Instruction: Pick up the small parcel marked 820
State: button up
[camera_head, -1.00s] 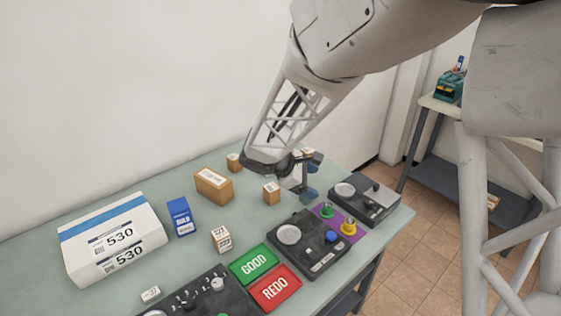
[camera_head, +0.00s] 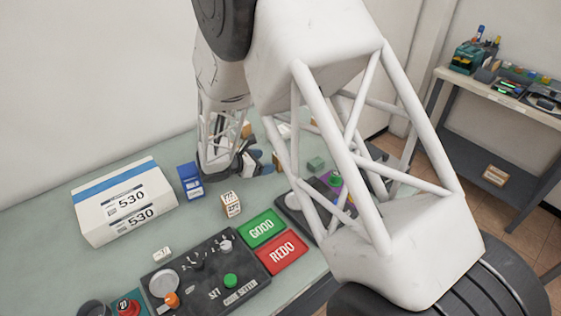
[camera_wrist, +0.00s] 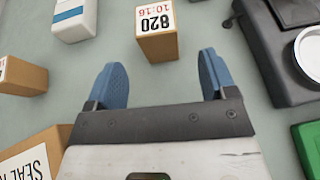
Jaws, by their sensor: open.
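The small brown parcel (camera_wrist: 157,42) marked 820, with 10:16 in red on its white top label, stands on the table in the wrist view. It is just beyond my gripper (camera_wrist: 163,72), roughly centred between the two blue fingertips. My gripper is open and empty, and the parcel is not between the fingers. In the head view my gripper (camera_head: 263,161) is low over the table, and what appears to be the same parcel (camera_head: 277,162) is just right of its tips, partly hidden by my arm.
Another small parcel (camera_head: 231,205) stands in front of my gripper, left of the GOOD pad (camera_head: 262,229). A blue box (camera_head: 190,181) and a large 530 parcel (camera_head: 105,215) are at left. A black device (camera_wrist: 290,50) and brown box (camera_wrist: 35,155) flank my gripper.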

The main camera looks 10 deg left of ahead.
aim_at(275, 159)
jog(key=shift+f, duration=0.1)
dwell(0.3)
jog(key=shift+x, duration=1.25)
jog(key=shift+w+d, duration=0.1)
jog(key=shift+w, duration=0.05)
jog(key=shift+x, duration=2.45)
jog(key=shift+c, duration=0.3)
jog(key=c, duration=1)
jog(key=shift+r, duration=0.25)
